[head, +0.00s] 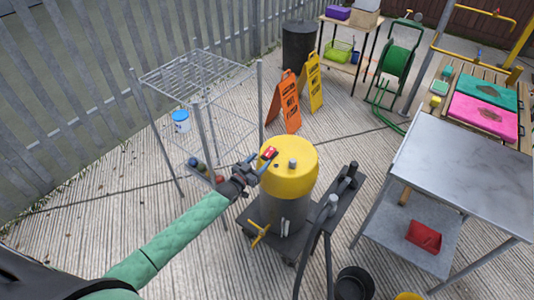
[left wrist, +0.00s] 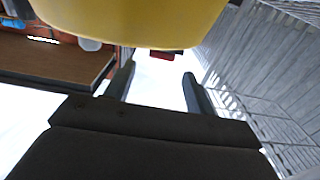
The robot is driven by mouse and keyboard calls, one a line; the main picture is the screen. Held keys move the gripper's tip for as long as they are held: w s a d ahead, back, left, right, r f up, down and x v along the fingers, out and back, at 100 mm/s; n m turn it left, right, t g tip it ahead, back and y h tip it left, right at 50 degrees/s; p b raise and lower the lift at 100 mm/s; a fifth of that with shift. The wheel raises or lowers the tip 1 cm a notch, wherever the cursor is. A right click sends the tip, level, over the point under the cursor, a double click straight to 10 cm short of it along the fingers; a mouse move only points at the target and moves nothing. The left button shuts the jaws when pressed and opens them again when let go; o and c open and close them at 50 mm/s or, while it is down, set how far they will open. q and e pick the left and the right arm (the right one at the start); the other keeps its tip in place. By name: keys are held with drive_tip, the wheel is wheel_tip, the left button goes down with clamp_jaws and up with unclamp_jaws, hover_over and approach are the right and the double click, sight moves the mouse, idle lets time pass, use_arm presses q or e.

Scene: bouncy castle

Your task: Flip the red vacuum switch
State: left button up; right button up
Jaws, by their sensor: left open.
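The vacuum (head: 290,175) has a yellow top and a grey drum, and stands on a dark wheeled base. Its red switch (head: 269,152) sits on the left edge of the yellow top. My left gripper (head: 264,164) is open, with its fingers beside the switch; whether they touch it I cannot tell. In the left wrist view the gripper (left wrist: 160,84) shows two parted fingers with nothing between them. The red switch (left wrist: 166,55) is partly hidden below the yellow top (left wrist: 130,20) there, just beyond the fingertips. The switch's position is too small to read. My right gripper is not in view.
A wire rack (head: 200,78) stands behind my left arm. A metal table (head: 465,165) with a red bin (head: 424,236) on its lower shelf is at the right. A dark hose (head: 312,250) rises right of the vacuum. Orange (head: 287,103) and yellow (head: 311,82) signs stand behind.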

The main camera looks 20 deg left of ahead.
sight(270, 151)
use_arm(q)
drive_tip(key=p+x, duration=0.1)
drive_tip(key=x, duration=0.3)
drive_tip(key=shift+w, duration=0.2)
drive_tip(key=shift+w+d+f+p, duration=0.1)
drive_tip(key=shift+w+d+p, duration=0.2)
drive_tip(key=shift+w, duration=0.3)
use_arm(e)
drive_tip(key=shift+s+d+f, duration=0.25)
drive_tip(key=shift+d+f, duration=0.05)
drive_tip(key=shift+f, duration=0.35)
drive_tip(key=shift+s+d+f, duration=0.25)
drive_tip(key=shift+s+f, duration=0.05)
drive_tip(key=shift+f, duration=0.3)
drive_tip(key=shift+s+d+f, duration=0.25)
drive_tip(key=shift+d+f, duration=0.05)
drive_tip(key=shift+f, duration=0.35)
use_arm(q)
drive_tip(key=c, duration=1)
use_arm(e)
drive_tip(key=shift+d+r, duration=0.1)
